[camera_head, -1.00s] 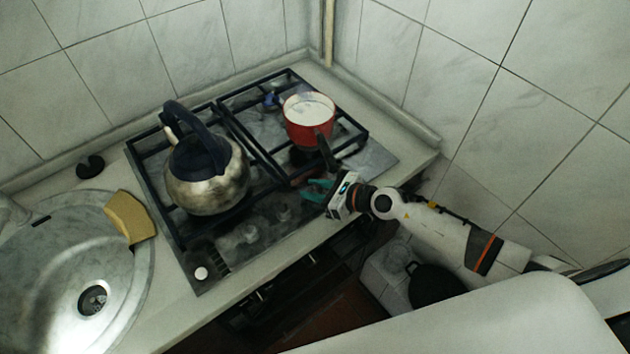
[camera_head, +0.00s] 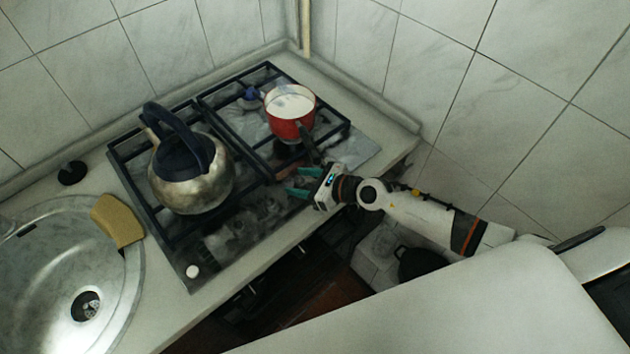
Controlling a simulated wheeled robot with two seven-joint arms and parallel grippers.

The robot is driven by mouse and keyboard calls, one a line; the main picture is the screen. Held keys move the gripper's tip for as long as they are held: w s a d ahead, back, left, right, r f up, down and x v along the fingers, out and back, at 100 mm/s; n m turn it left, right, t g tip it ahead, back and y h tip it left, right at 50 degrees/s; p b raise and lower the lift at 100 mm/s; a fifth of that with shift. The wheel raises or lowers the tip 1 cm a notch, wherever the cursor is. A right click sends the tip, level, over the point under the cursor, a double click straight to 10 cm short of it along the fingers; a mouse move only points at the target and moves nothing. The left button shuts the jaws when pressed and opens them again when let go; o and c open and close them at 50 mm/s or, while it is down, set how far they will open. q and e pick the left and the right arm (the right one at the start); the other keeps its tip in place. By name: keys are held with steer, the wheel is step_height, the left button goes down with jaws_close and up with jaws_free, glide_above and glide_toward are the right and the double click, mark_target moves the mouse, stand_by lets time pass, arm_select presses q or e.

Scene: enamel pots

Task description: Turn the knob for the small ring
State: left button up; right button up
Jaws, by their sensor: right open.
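A gas hob (camera_head: 342,158) is set in the counter, with black grates over its rings. A red pan (camera_head: 287,126) with white contents stands on the right grate, and its dark handle points toward my right gripper. A steel kettle (camera_head: 190,178) with a dark handle stands on the left grate. Along the hob's front edge are dim, blurred control knobs (camera_head: 232,228) and one white round button (camera_head: 192,271). My right gripper (camera_head: 292,182) is open over the front right of the hob, with teal fingertips pointing left, apart from the knobs. My left gripper is out of view.
A steel sink (camera_head: 50,300) with a yellow sponge (camera_head: 117,220) on its rim is at the left. A black round cap (camera_head: 72,173) lies behind it. Tiled walls close off the back and right. A dark pot (camera_head: 418,262) sits below the counter.

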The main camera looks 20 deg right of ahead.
steer(key=b+v, duration=0.1)
steer(key=v, duration=0.9)
steer(key=shift+b+v, duration=0.35)
steer(key=shift+v, duration=0.45)
steer(key=shift+r, duration=0.1)
